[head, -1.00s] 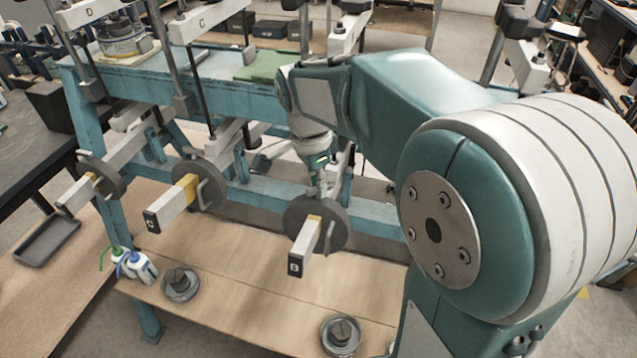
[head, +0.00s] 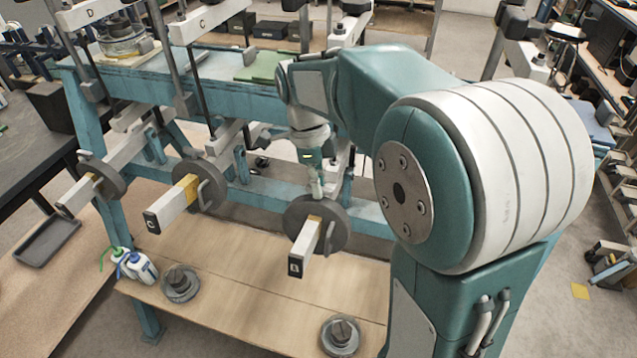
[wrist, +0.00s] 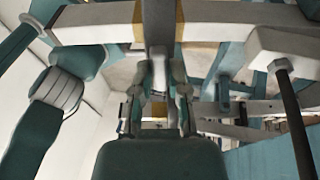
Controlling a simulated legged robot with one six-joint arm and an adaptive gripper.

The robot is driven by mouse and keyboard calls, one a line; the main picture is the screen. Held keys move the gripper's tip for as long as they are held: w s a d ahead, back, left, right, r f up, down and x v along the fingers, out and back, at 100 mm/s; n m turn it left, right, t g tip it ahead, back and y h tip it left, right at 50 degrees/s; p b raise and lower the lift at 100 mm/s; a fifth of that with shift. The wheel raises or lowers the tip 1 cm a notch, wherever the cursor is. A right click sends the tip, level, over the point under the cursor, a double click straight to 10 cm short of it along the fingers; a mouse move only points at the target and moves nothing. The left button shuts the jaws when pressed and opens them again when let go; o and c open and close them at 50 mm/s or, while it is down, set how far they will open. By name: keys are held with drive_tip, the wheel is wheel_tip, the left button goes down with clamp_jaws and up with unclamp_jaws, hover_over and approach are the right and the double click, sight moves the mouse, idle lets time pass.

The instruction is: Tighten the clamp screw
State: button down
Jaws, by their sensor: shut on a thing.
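The sliding weight (head: 298,212) is a dark grey disc with a curved handle on lever arm B (head: 304,250). In the wrist view the weight (wrist: 159,22) is seen edge-on across the pale lever arm (wrist: 90,22), between two yellow bands. My gripper (head: 317,195) points down at the top rim of the weight. In the wrist view my gripper's two fingers (wrist: 159,78) are closed around a narrow grey part at the rim, the clamp screw (wrist: 157,56). The fingers hide most of the screw.
Lever arms C (head: 168,212) and D (head: 75,195) with their own weights stand to the left. A teal frame (head: 262,199) runs behind the levers.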

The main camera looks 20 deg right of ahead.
drive_tip(key=shift+w+m, duration=0.1)
drive_tip(key=shift+m, duration=0.2)
drive_tip(key=c, duration=0.6)
unclamp_jaws()
drive_tip(key=shift+a, duration=0.15)
drive_tip(key=shift+c, duration=0.2)
